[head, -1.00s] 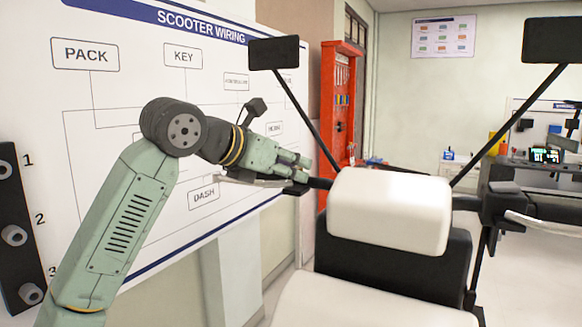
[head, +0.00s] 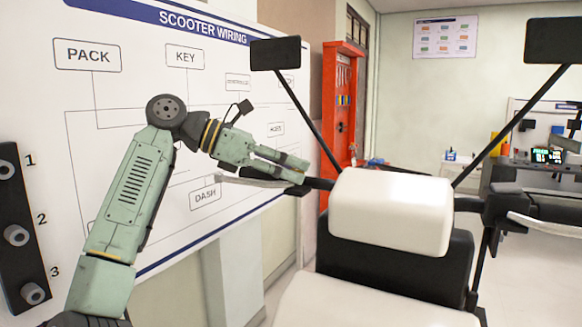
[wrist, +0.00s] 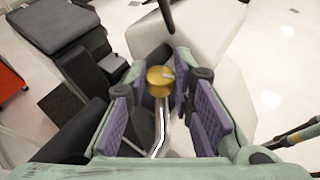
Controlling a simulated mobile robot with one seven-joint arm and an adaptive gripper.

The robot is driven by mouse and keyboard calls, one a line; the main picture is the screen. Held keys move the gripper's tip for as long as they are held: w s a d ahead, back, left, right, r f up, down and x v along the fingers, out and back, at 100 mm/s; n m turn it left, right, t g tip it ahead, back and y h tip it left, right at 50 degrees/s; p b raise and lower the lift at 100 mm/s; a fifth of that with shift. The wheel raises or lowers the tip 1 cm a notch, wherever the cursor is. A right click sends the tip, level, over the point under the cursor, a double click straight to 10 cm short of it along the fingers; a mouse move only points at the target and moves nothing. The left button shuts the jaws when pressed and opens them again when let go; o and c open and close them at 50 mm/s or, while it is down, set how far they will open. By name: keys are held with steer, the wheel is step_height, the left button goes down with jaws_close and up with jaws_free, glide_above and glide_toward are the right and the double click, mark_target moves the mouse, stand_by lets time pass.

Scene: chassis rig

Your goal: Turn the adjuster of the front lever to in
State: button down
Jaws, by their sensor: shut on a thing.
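The adjuster (wrist: 158,86) is a round brass-coloured knob with a small pale mark on its face, seen in the wrist view. It sits at the inner end of the silver front lever (wrist: 158,135), which runs back between my fingers. My gripper (wrist: 160,84) has purple pads and is shut on the knob, one fingertip at each side. In the head view my gripper (head: 298,171) is at the left handlebar, above the root of the lever (head: 240,181). There the knob is hidden by the fingers. No lettering for its setting can be read.
The scooter's white front part (head: 390,212) stands just right of my gripper. A mirror (head: 275,53) on a thin black stem rises close behind it. The wiring board (head: 190,75) lies behind my arm. A red tool cabinet (head: 342,120) stands farther back.

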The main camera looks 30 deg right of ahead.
steer(key=shift+w+d+m+g+y, duration=0.15)
steer(key=shift+m+g+y, duration=0.65)
steer(key=shift+m+g, duration=0.6)
steer(key=shift+m+g+y, duration=0.5)
steer(key=shift+m+y, duration=0.2)
steer(key=c, duration=1.4)
jaws_free()
steer(key=shift+f+n+h, duration=0.1)
steer(key=shift+n+h, duration=0.3)
